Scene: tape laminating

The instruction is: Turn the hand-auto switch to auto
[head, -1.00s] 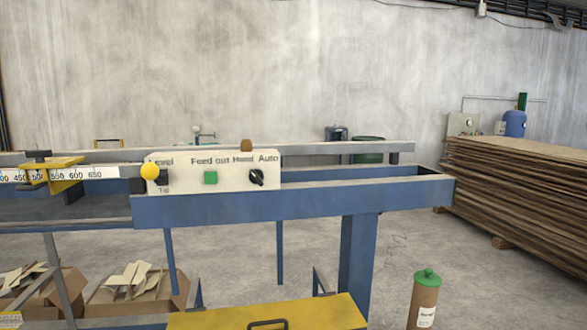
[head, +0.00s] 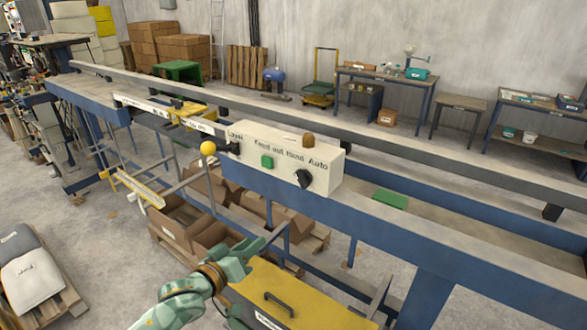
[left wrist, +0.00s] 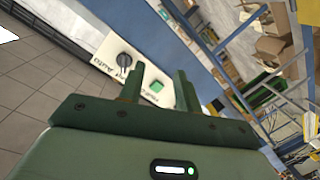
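The hand-auto switch is a black rotary knob (head: 304,178) at the right end of the cream control box (head: 330,172), below the words "Hand" and "Auto". I cannot tell which way it points. In the left wrist view the knob (left wrist: 125,60) shows beyond the fingers, close to the left one in the picture. My left gripper (head: 264,244) is in front of and below the box in the head view, apart from it. Its fingers (left wrist: 158,84) stand apart with nothing between them. My right gripper is not in view.
A green button (head: 267,162) sits left of the knob on the box. A yellow ball (head: 208,148) sticks out at its left end, and a brown knob (head: 308,140) is on top. Blue machine rails (head: 400,225) run beside the box. A yellow-lidded case (head: 310,290) lies below.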

